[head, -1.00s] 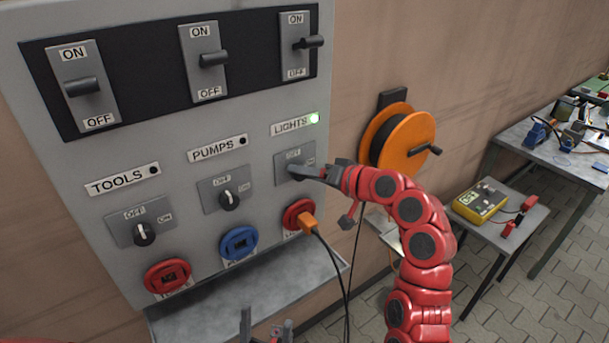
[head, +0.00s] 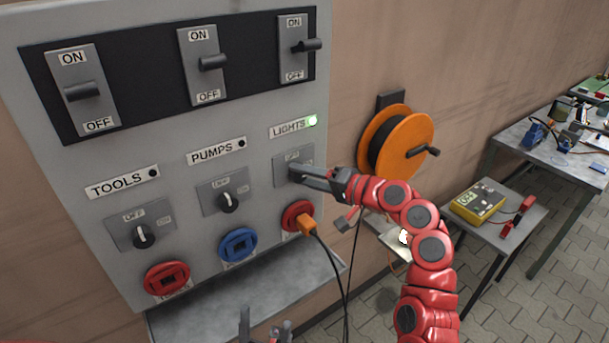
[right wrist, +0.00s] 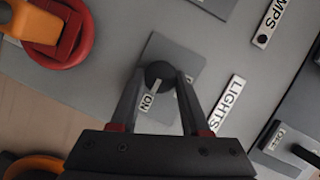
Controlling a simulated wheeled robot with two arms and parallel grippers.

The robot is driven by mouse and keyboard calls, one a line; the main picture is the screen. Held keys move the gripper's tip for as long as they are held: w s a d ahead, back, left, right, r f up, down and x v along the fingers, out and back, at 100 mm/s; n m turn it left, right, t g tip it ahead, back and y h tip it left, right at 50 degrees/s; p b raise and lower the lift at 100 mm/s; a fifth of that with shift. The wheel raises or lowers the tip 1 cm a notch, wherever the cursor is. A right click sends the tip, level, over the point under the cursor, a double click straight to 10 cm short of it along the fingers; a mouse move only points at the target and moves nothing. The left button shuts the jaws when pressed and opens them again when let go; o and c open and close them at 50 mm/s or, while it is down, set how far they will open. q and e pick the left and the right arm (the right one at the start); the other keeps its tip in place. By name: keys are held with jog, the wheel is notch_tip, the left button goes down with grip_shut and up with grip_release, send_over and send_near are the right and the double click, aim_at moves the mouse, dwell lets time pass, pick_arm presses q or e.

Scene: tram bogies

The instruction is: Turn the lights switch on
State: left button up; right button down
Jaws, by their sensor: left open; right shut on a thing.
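The lights switch is a dark round knob on a grey plate (head: 281,167) below the LIGHTS label (head: 288,128). In the right wrist view the knob (right wrist: 158,73) sits between the two fingertips. Its white mark appears to point towards the ON label (right wrist: 147,102); the OFF label is hidden there. My left gripper (head: 266,328) is open and empty at the bottom edge, in front of the panel.
The tools knob (head: 142,236) and pumps knob (head: 228,201) are to the left, their lamps dark. An orange plug (head: 307,226) with a black cable sits in the socket below. Three levers line the top.

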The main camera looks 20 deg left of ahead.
jog(key=shift+c, duration=1.9)
grip_release()
jog(key=shift+d, duration=0.1)
jog(key=b+v, duration=0.4)
jog(key=v, duration=1.3)
jog(key=shift+d, duration=0.1)
